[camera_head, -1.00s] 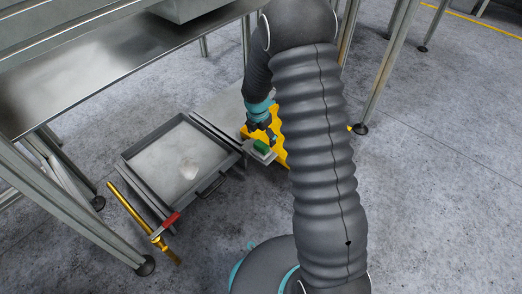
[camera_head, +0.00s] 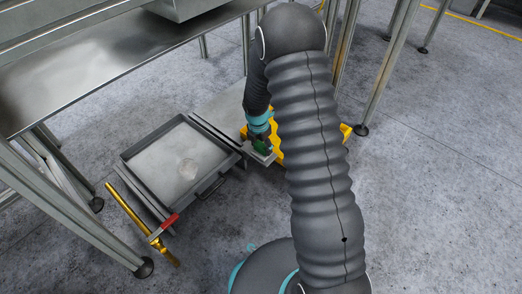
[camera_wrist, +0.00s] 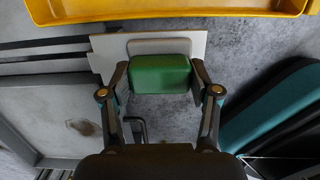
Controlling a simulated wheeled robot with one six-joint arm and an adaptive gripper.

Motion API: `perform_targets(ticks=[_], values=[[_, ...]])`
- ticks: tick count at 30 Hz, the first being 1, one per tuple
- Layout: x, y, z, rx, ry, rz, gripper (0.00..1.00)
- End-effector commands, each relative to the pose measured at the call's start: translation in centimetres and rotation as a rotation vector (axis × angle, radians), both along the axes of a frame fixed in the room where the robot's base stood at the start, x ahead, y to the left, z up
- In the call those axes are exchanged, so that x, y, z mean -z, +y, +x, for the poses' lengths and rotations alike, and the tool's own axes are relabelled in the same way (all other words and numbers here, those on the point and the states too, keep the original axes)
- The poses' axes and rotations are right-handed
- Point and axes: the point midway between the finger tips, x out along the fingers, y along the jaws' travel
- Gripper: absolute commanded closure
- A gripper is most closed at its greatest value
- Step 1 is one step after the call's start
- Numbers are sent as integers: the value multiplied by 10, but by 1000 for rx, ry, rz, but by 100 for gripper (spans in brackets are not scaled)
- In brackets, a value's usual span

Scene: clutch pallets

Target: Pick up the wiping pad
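The wiping pad is a green block (camera_wrist: 160,74) with a pale base. It sits on a small light plate (camera_wrist: 102,52) on the floor, and its green top also shows in the head view (camera_head: 261,145), partly hidden by my gripper. My gripper (camera_wrist: 160,70) is down over the block, one finger on each side of it. The fingers are spread about as wide as the block and lie very close to its ends. I cannot tell whether they touch it. No lifting of the pad shows.
A grey metal tray (camera_head: 133,153) with a pale smudge stands left of the pad. A yellow pallet-like part (camera_wrist: 190,10) lies just beyond it. A metal table (camera_head: 100,85) stands above at left.

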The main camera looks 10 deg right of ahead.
Motion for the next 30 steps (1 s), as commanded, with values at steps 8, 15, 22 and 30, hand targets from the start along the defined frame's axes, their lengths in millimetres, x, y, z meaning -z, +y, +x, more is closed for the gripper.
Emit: perform_targets(ticks=[8,15,22,30], values=[[0,0,0,0,1,0,74],[-13,0,0,0,-1,0,74],[-50,-12,-4,6,-1,0,74],[-85,-67,-27,5,-1,0,74]])
